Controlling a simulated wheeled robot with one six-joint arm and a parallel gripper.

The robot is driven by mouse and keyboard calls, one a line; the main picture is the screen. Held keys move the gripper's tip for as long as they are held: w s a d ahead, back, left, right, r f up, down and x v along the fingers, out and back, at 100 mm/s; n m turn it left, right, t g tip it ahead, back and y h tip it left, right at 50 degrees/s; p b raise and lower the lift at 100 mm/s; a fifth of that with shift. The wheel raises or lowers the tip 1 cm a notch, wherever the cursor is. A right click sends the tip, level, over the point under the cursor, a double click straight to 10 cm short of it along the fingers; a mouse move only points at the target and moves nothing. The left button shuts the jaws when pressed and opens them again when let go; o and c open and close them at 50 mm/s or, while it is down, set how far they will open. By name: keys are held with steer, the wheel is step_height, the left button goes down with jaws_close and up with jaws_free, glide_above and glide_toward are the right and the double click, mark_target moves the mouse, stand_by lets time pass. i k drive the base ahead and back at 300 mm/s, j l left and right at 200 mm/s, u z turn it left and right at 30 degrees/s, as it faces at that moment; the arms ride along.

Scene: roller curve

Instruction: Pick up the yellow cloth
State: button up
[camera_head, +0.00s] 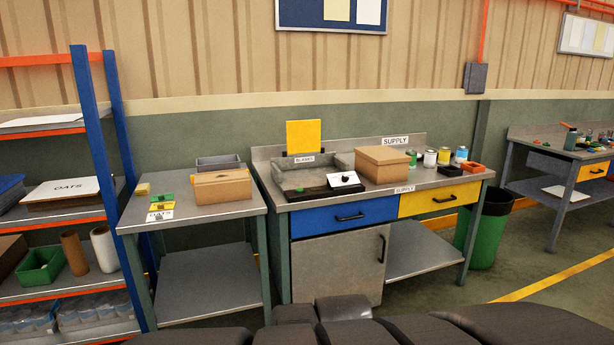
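No thing in view is plainly a yellow cloth. A small pale yellow block-like item (143,188) lies at the back left of the left metal table (230,209); it may be a folded cloth or a sponge, too small to tell. Beside it lie a green item (162,197) and a flatter yellow item (160,206). A flat yellow panel (303,137) stands upright behind the "BLANKS" label on the supply bench (290,206). My gripper is not in view; dark rounded parts along the bottom edge seem to be my own arm.
The left table holds a cardboard box (222,188) and a grey bin (218,162). The bench holds another box (382,164), cans and a black tray (320,192). Shelving (96,150) stands left; a green bin (484,232) stands right. Floor at right is clear.

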mark_target(142, 189)
steer(key=j+u, duration=0.1)
steer(key=u, duration=1)
steer(key=i+l+u, duration=0.15)
steer(key=i, duration=0.5)
steer(key=i+l+u, duration=0.1)
steer(key=i+l, duration=0.15)
steer(key=i, duration=0.4)
steer(key=i+l+u, duration=0.15)
steer(key=i+l, duration=0.15)
steer(key=i, duration=0.3)
steer(key=i+l+u, duration=0.15)
steer(key=i+l, duration=0.25)
steer(key=i, duration=0.2)
steer(key=i+l+u, duration=0.1)
steer(key=i+l, duration=0.3)
steer(key=i, duration=0.2)
